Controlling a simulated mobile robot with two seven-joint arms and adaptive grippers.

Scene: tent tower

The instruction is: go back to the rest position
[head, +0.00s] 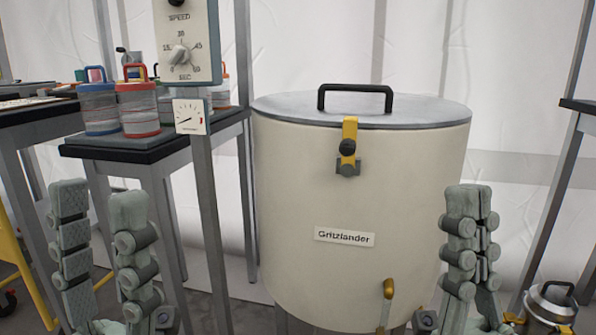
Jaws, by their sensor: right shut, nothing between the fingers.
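My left gripper (98,198) is at the lower left, upright, with its two fingers apart and nothing between them. My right gripper (468,198) is at the lower right, upright, with its fingers together and nothing held. It stands in front of the right side of a large cream drum (330,195) labelled "Gritzlander". Both grippers appear clear of the drum and tables, though the exact distance is hard to tell. My arms below the grippers are mostly cut off by the bottom edge.
The drum has a grey lid (285,112), black handle (355,90) and yellow latch (349,140). A dark table (150,148) at left holds canisters (138,104). A control box (187,45) with a dial stands on a post. A small metal pot (550,303) sits lower right.

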